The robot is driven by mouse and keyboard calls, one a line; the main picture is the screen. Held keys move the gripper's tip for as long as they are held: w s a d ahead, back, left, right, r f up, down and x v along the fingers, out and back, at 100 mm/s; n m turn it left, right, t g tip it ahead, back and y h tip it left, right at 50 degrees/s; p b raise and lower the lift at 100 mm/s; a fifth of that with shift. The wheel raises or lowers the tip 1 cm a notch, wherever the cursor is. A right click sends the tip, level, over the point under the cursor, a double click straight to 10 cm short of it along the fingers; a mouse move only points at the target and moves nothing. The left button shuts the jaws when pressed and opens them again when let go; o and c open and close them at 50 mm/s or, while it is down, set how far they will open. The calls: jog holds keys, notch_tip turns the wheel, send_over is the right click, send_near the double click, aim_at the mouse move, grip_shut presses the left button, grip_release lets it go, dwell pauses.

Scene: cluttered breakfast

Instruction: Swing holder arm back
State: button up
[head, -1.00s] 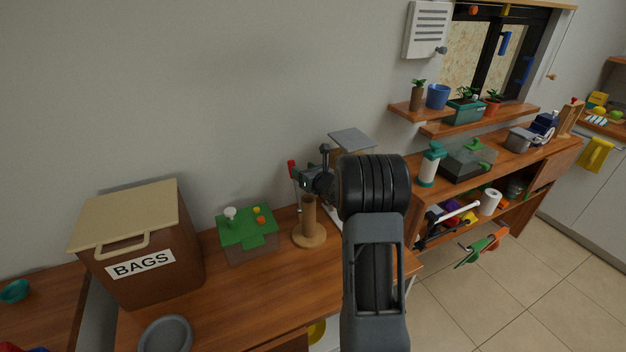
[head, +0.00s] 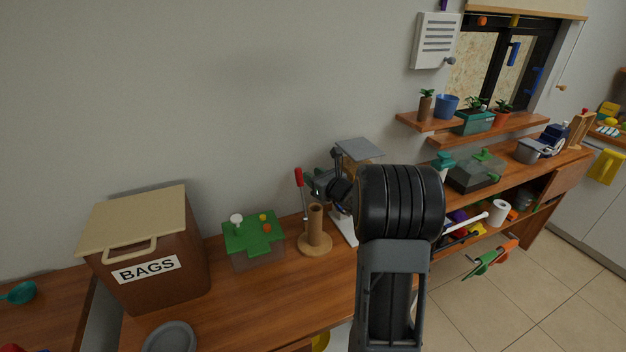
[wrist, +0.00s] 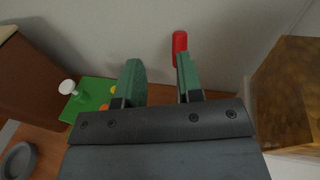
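The holder is an upright wooden tube on a round wooden base (head: 315,245), standing on the wooden counter. Its thin arm stands upright at the left of the tube and ends in a red handle (head: 299,178). My gripper (head: 313,184) is just right of the red handle, above the tube. In the wrist view my two green fingers (wrist: 160,72) are apart with nothing between them. The red handle (wrist: 180,47) shows beyond the tip of the right finger; whether they touch I cannot tell. My forearm hides part of the counter.
A brown BAGS box (head: 150,245) and a green-topped box (head: 252,237) stand left of the holder. A grey plate (head: 168,338) lies at the front. A grey-topped wooden stand (head: 358,150) is close on the right. Plant shelves (head: 490,128) are further right.

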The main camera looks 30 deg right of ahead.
jog(key=a+r+n+g+y, duration=0.1)
jog(key=n, duration=0.1)
jog(key=a+r+n+g, duration=0.1)
jog(key=n, duration=0.2)
jog(key=a+r+n+g+y+p, duration=0.1)
jog(key=a+n+g, duration=0.1)
jog(key=n, duration=0.1)
jog(key=shift+r+y, duration=0.25)
jog(key=shift+y, duration=0.05)
jog(key=c, duration=0.4)
jog(key=shift+s+d+r+n+g, duration=0.15)
jog(key=shift+n+g, duration=0.45)
jog(key=shift+n, duration=0.5)
grip_shut()
jog(key=n+g+h, duration=0.3)
jog(key=n+h, duration=0.2)
jog(key=n, duration=0.1)
send_near(301, 178)
jog(key=p+x, duration=0.1)
jog(key=x, duration=0.1)
jog(key=p+x, duration=0.1)
jog(key=x, duration=0.2)
jog(key=shift+d+f+p, duration=0.1)
jog(key=shift+f+p, duration=0.2)
jog(key=shift+f, duration=0.15)
jog(key=shift+w+f, duration=0.35)
jog(key=shift+w, duration=0.3)
